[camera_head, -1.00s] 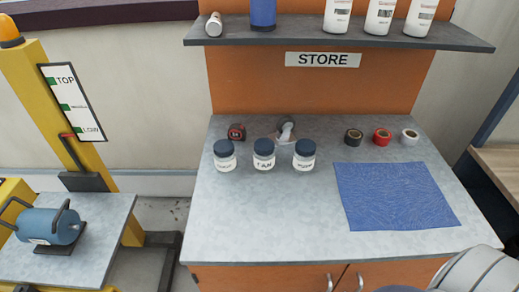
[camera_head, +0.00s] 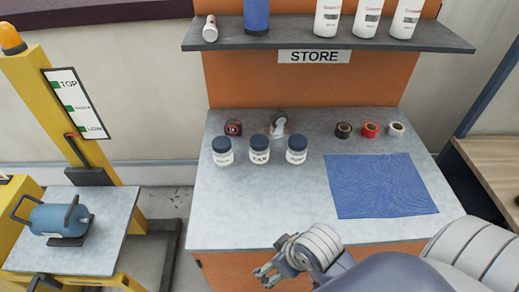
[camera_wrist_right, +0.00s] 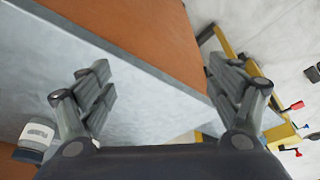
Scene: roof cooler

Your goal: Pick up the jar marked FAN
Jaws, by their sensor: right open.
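Three white jars with dark blue lids stand upright in a row on the grey counter. The middle jar (camera_head: 259,156) has a label that appears to read FAN. The left jar (camera_head: 222,157) and right jar (camera_head: 296,156) have labels too small to read surely. My right gripper (camera_head: 265,277) is open and empty in front of the counter's front edge, well apart from the jars. In the right wrist view its two fingers (camera_wrist_right: 165,92) are spread with nothing between them. My left gripper is not in view.
The counter (camera_head: 240,215) carries a tape measure (camera_head: 233,128), tape rolls (camera_head: 370,130) and a blue mat (camera_head: 380,185). A shelf (camera_head: 330,41) with bottles hangs above. A yellow lift with a blue motor-like object (camera_head: 60,219) stands at left. The counter before the jars is clear.

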